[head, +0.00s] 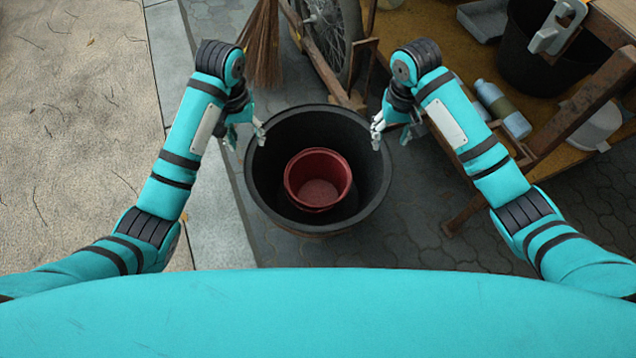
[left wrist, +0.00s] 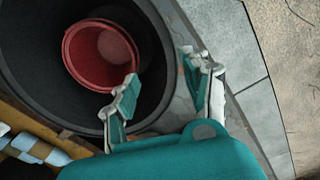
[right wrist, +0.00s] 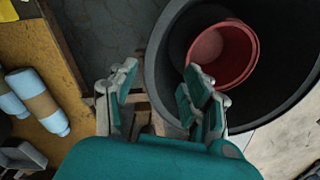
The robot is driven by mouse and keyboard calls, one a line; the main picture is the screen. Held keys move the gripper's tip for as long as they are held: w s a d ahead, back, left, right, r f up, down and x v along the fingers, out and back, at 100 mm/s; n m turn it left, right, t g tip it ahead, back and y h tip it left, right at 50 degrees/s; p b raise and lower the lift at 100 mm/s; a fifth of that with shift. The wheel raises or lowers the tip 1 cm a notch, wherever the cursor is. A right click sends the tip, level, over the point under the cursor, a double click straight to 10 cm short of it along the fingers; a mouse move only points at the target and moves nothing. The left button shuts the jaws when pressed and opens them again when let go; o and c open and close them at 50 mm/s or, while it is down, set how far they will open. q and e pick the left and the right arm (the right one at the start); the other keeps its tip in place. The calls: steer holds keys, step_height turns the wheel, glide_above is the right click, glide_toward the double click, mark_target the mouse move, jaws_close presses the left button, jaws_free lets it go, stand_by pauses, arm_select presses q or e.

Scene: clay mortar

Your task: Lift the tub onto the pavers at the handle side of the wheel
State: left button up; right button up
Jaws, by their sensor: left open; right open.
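A large black tub (head: 372,195) stands upright on grey paving in the middle of the head view. A red bucket (head: 318,180) sits inside it. My left gripper (head: 260,132) is open at the tub's upper-left rim. In the left wrist view, its fingers (left wrist: 168,74) lie on either side of the rim, with a gap between them. My right gripper (head: 380,132) is open at the upper-right rim. In the right wrist view, its fingers (right wrist: 162,70) also lie on either side of the rim. Contact with the rim cannot be told. A spoked wheel (head: 328,35) stands beyond the tub, partly cut off.
A wooden cart (head: 430,45) at the upper right carries a black bucket (head: 530,50) and a bottle (head: 500,108). Its rusty beam (head: 585,118) reaches close to my right arm. A broom (head: 262,45) hangs behind the tub.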

mark_target(252, 160)
arm_select(q)
step_height(252, 160, down, 11)
steer(key=shift+a, duration=0.1)
arm_select(e)
step_height(252, 160, down, 11)
steer(key=shift+f, duration=0.1)
arm_select(q)
jaws_close()
arm_select(e)
jaws_close()
arm_select(q)
steer(key=shift+w+a, duration=0.1)
steer(key=shift+a, duration=0.05)
arm_select(e)
steer(key=shift+d, duration=0.15)
